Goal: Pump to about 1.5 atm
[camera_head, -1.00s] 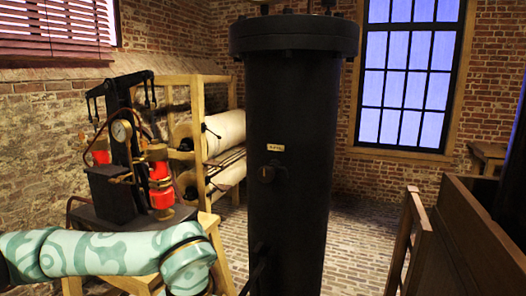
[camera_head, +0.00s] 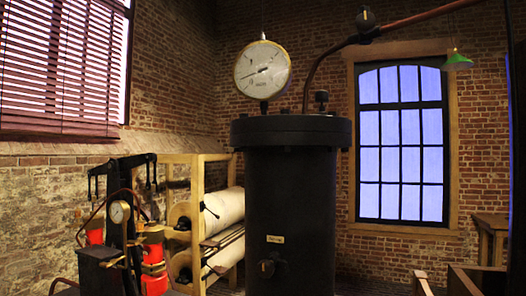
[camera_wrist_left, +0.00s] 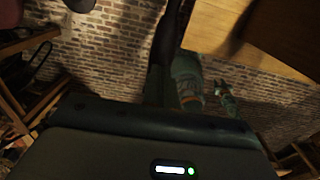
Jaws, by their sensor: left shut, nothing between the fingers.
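A large round white gauge (camera_head: 263,70) stands on top of a tall black cylindrical vessel (camera_head: 290,215) in the head view. Its thin dark needle slants across the dial; the numbers are too small to read. The pump (camera_head: 125,215) stands at the lower left, with a black rocking lever (camera_head: 122,164) across its top, red cylinders (camera_head: 153,262) and a small gauge (camera_head: 119,212). The pump's lower part is cut off. In the left wrist view the dark housing of my left gripper (camera_wrist_left: 150,140) fills the bottom; it is shut and empty, away from any pump part I can identify. My right gripper is not in view.
A wooden rack (camera_head: 197,195) with pale rolls (camera_head: 222,213) stands behind the pump. A copper pipe (camera_head: 420,25) rises from the vessel to the upper right. Wooden furniture (camera_head: 490,238) stands at the right.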

